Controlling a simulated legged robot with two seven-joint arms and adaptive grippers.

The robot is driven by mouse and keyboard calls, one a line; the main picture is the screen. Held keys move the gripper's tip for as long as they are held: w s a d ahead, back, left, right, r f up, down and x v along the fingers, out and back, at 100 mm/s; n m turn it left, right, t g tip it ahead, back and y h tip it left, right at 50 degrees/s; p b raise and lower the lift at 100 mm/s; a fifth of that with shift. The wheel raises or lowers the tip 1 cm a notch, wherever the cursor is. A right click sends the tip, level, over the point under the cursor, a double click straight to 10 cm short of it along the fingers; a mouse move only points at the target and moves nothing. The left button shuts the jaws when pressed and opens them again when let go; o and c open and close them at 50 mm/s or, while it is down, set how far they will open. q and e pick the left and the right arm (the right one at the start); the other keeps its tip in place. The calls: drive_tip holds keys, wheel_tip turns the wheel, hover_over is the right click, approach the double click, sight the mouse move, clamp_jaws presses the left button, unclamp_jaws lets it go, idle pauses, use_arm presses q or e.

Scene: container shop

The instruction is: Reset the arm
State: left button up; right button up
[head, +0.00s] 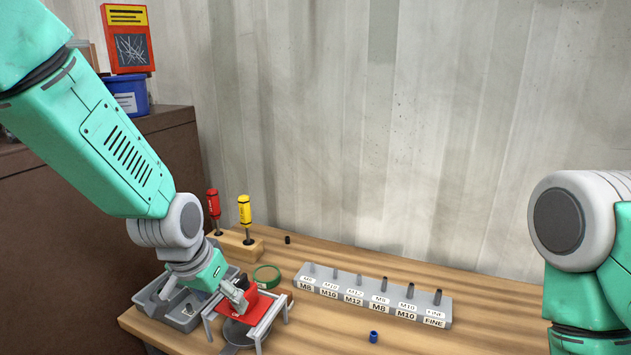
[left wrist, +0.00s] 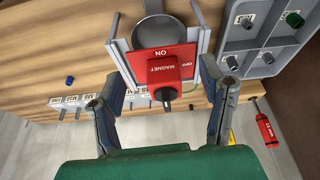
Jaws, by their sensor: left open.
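My left arm reaches down from the left in the head view. Its gripper (head: 236,294) is at the red magnet plate. In the left wrist view the left gripper (left wrist: 168,98) is open, its fingers apart on both sides of the red block marked MAGNET (left wrist: 164,66). A dark round knob shows on the block. The red plate sits on a grey frame (left wrist: 203,28) over a round pan (left wrist: 158,27). I cannot tell whether a finger touches the block. My right arm shows at the right edge of the head view; its gripper is out of frame.
A grey sorting tray (head: 183,318) stands left of the frame. A labelled rack (head: 372,296) with several pegs lies to the right, with a blue socket (head: 373,337) before it. Red and yellow screwdrivers (head: 245,217) stand in a wooden block behind. The table's right side is clear.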

use_arm(q)
drive_tip(key=s+a+f+n+g, duration=0.1)
drive_tip(key=s+a+f, duration=0.1)
drive_tip(key=s+f, duration=0.3)
drive_tip(key=s+a+f, duration=0.2)
drive_tip(key=f, duration=0.5)
drive_tip(key=s+a+f+n+g, duration=0.15)
drive_tip(key=s+f, duration=0.25)
drive_tip(key=s, duration=0.5)
drive_tip(key=s+a+f+y, duration=0.1)
drive_tip(key=s+a+f, duration=0.3)
drive_tip(key=s, duration=0.5)
drive_tip(key=s+a+f+n+g, duration=0.1)
drive_tip(key=s+f, duration=0.4)
drive_tip(key=s, duration=0.4)
drive_tip(key=w+d+f+b, duration=0.1)
drive_tip(key=w+f+b, duration=0.2)
drive_tip(key=f+b, duration=0.6)
drive_tip(key=shift+w+d+f+m+b, duration=0.25)
drive_tip(key=shift+m+b, duration=0.2)
drive_tip(key=shift+b, duration=0.15)
drive_tip(key=shift+a+t, duration=0.1)
drive_tip(key=shift+t, duration=0.15)
